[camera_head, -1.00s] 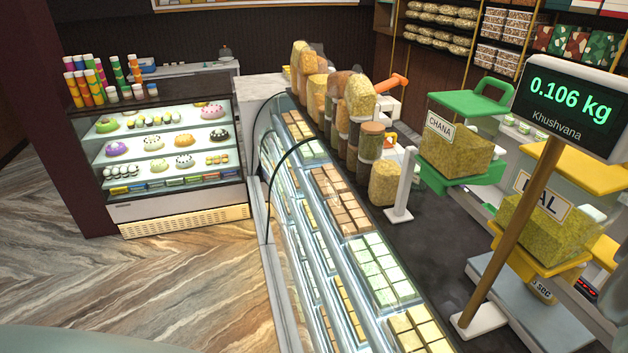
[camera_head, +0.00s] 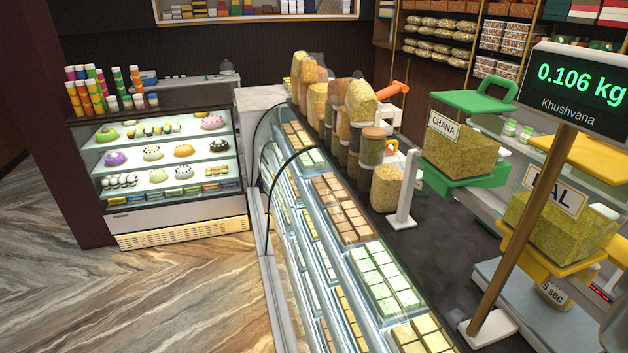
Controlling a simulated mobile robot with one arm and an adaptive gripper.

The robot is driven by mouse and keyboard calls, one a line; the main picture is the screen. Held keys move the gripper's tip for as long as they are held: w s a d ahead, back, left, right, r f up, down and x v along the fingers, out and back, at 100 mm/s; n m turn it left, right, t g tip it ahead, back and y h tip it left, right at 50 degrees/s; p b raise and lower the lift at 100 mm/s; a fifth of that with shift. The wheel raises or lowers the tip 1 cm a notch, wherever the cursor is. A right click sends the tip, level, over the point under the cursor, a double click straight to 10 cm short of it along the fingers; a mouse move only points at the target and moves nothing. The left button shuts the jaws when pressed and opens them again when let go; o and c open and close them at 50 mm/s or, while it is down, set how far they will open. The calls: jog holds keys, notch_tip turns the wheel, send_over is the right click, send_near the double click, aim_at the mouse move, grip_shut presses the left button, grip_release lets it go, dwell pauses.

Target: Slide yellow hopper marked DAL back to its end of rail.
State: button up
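The yellow hopper marked DAL (camera_head: 551,226) is at the right of the view, filled with yellow-green grain. The brown pole of the scale display crosses in front of it and hides part of its label. Its yellow lid (camera_head: 588,170) is on top, and its yellow base sits above a grey-blue platform (camera_head: 537,305). The green hopper marked CHANA (camera_head: 462,137) is further back and to the left, apart from the yellow one. The rail itself cannot be made out clearly. My gripper is not in view.
A display (camera_head: 580,88) reading 0.106 kg stands on the pole in front of the hoppers. A white post (camera_head: 403,190) and several grain-filled jars (camera_head: 387,188) stand on the dark counter. A glass sweets case (camera_head: 330,200) runs along the counter's left side. The marbled floor (camera_head: 170,290) is open at left.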

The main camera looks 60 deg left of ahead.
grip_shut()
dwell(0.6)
